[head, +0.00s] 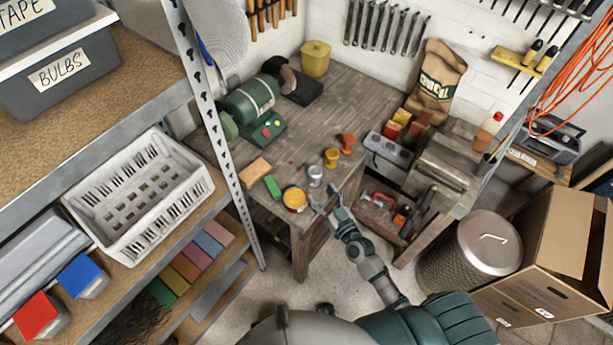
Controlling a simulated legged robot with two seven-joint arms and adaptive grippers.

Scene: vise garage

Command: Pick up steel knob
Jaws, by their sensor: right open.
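The steel knob (315,176) is a small silvery knob standing on the wooden workbench (335,95), near its front edge. A brass-coloured knob (331,157) and an orange-red knob (348,143) stand in a row behind it, up and to the right. My right gripper (325,198) is open and empty, with its fingers pointing toward the steel knob. It shows just below the knob in the picture, at the bench's front edge, and appears apart from it. My left gripper is not in the head view.
A round orange-yellow tin (294,199), a green block (272,187) and a tan block (255,170) lie left of the knob. A green bench grinder (250,105) stands behind. A metal shelf post (222,130) rises at left. A grey toolbox-like block (387,153) stands right.

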